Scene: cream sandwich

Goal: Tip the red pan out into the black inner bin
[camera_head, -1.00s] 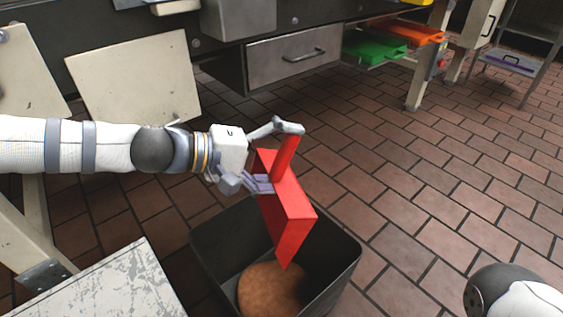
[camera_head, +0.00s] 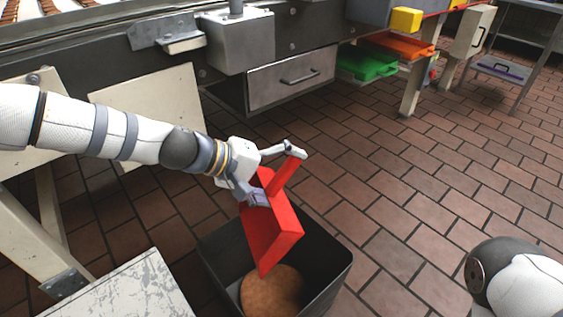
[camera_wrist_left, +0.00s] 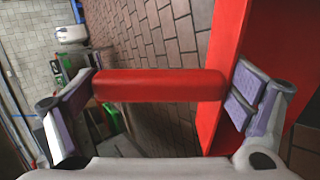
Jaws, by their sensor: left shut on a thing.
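My left gripper (camera_head: 277,174) is shut on the handle of the red pan (camera_head: 268,226). The pan is tipped steeply on edge, its lower corner over the opening of the black inner bin (camera_head: 333,276). In the left wrist view the red handle (camera_wrist_left: 160,85) spans between the two fingers, with the pan wall at the right. A round brown piece (camera_head: 272,291) lies at the bottom of the bin. The pan's inner face is mostly turned away, so I cannot tell whether anything is left in it. Only part of my right arm shows at the lower right; its gripper is out of view.
A worn pale tabletop (camera_head: 125,292) stands left of the bin. A counter with a metal drawer (camera_head: 292,78) is behind. Green (camera_head: 366,62) and orange (camera_head: 398,46) trays sit on a shelf at the back. The tiled floor to the right is clear.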

